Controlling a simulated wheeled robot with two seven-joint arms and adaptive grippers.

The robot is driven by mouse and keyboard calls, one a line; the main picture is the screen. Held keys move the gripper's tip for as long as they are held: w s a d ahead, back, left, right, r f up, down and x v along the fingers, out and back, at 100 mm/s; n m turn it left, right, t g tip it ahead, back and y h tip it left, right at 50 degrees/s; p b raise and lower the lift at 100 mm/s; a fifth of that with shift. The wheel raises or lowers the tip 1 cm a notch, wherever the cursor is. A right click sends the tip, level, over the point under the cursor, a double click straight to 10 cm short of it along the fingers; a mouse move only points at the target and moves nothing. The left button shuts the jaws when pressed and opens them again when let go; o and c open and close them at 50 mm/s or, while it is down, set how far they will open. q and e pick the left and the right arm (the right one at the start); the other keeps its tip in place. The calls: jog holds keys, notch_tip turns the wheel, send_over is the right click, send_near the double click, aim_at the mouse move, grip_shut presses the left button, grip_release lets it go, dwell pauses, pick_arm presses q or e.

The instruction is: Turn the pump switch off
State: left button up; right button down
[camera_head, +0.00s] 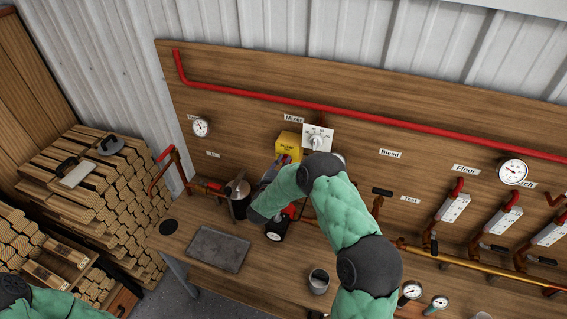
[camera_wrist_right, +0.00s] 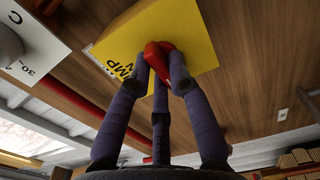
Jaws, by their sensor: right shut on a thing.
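The pump switch is a yellow box (camera_head: 287,146) on the wooden wall board, left of the white mixer dial. In the right wrist view the yellow box (camera_wrist_right: 200,35) fills the upper middle, with black letters partly readable as "MP" and "N". A red switch lever (camera_wrist_right: 158,52) stands out from its face. My right gripper (camera_wrist_right: 160,75) has its fingers closed around this lever, close to the box. In the head view my right arm hides the lever and most of the gripper. My left gripper is out of the picture; only part of the left arm shows at bottom left.
The white mixer dial (camera_head: 317,140) is close beside the box. A red pipe (camera_head: 350,122) runs along the board above. Below are a bench with a grey slab (camera_head: 218,249), a metal cup (camera_head: 319,281) and several valves and gauges. Stacked firewood (camera_head: 100,200) stands at left.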

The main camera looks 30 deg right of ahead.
jog(key=c, duration=1.1)
grip_release()
jog(key=shift+c, duration=0.2)
jog(key=shift+a, duration=0.15)
jog(key=v, duration=1.1)
jog(key=shift+s+a, duration=0.25)
jog(key=shift+s, duration=0.05)
jog(key=shift+f, duration=0.15)
